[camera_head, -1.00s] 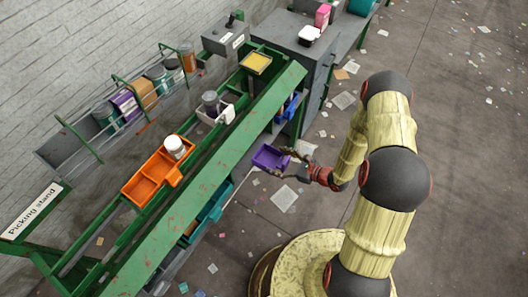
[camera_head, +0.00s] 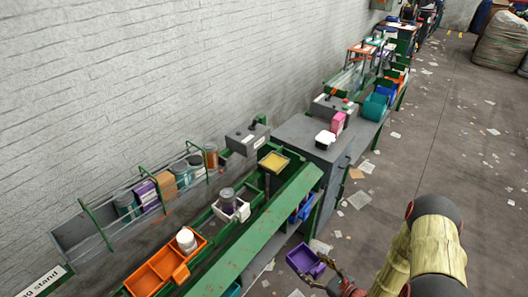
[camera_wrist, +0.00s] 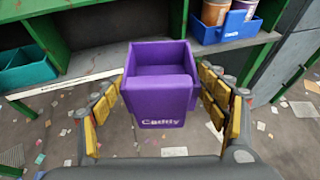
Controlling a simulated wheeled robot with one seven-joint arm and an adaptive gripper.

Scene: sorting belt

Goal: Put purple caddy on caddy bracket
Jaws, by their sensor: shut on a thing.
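The purple caddy (camera_head: 305,261) is an open-topped bin held off the floor beside the green bench. In the wrist view the purple caddy (camera_wrist: 160,98) is upright, with its lettered face towards the camera, and looks empty. My gripper (camera_wrist: 161,105) is shut on it, with yellow-padded fingers on its left and right sides. In the head view my gripper (camera_head: 331,281) is at the caddy's lower right. I cannot pick out the caddy bracket for certain. A pale lettered strip (camera_wrist: 65,86) runs along the bench edge behind the caddy at left.
A blue caddy (camera_wrist: 226,30) holding containers sits at right on the bench's lower level, and a teal bin (camera_wrist: 26,70) sits at left. The space between them looks clear. Green posts (camera_wrist: 44,34) flank it. Litter covers the floor.

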